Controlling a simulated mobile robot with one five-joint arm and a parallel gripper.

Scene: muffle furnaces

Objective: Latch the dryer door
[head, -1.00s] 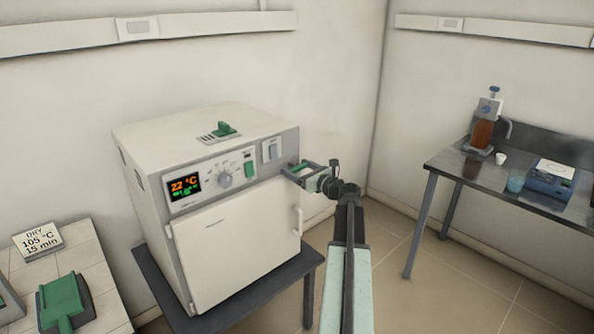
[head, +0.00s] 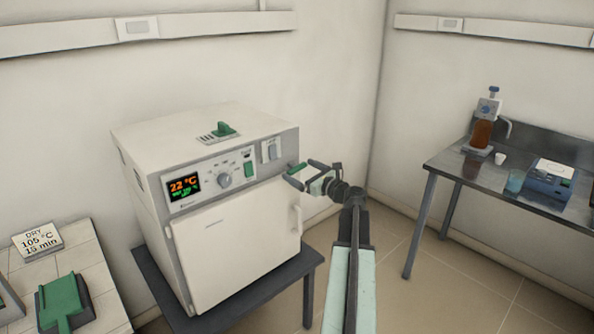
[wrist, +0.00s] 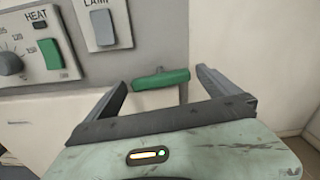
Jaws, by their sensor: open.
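The dryer is the white cabinet (head: 190,150) with a grey control panel, standing on a dark table. Its white door (head: 235,245) looks closed against the front and has a pale vertical handle (head: 296,220) at its right edge. A green latch lever (wrist: 161,80) on a grey stem sticks out at the right of the control panel; it also shows in the head view (head: 297,168). My gripper (head: 304,174) is open at the dryer's upper right corner. In the wrist view the lever lies crosswise between the spread fingers. Contact with either finger cannot be told.
The panel carries a lit display (head: 185,187), a knob (head: 225,180), a green heat switch (wrist: 50,54) and a grey lamp switch (wrist: 104,28). A metal bench (head: 470,185) with a dispenser bottle stands at the right. A tiled bench (head: 85,245) is at left. Floor right of the dryer is free.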

